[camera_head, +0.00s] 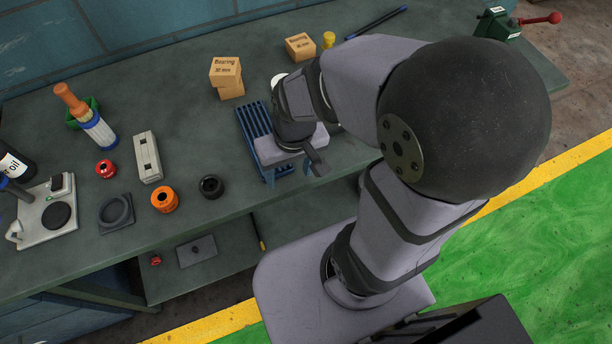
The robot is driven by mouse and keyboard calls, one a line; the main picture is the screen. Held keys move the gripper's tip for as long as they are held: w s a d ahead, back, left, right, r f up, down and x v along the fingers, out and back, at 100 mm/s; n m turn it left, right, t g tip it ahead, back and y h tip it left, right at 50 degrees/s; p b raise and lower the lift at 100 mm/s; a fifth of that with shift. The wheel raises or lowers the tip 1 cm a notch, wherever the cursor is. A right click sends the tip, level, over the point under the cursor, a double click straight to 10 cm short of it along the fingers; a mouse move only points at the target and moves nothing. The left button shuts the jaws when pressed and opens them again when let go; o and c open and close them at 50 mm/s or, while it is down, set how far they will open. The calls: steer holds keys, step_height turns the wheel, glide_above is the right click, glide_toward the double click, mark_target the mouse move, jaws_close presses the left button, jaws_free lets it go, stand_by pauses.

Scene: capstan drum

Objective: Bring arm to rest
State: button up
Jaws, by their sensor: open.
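My gripper (313,160) is above the front edge of the workbench (330,185), over a blue slatted rack (252,125). One dark finger shows at its right end, and the arm hides most of the rest. I see nothing held between the fingers. My arm bends from its base at the lower middle up over the bench, with the wrist close above the rack. A white round thing (278,80) shows partly behind the wrist.
Bearing boxes (226,77) stand behind the rack, with another box (300,46) further right. Orange (165,199) and black (211,186) rings lie to the left. The green floor (540,250) is clear.

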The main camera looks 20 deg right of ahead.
steer(key=shift+g+h, duration=0.4)
steer(key=shift+g, duration=0.1)
steer(key=s+d, duration=0.3)
steer(key=shift+r, duration=0.2)
stand_by(0.7)
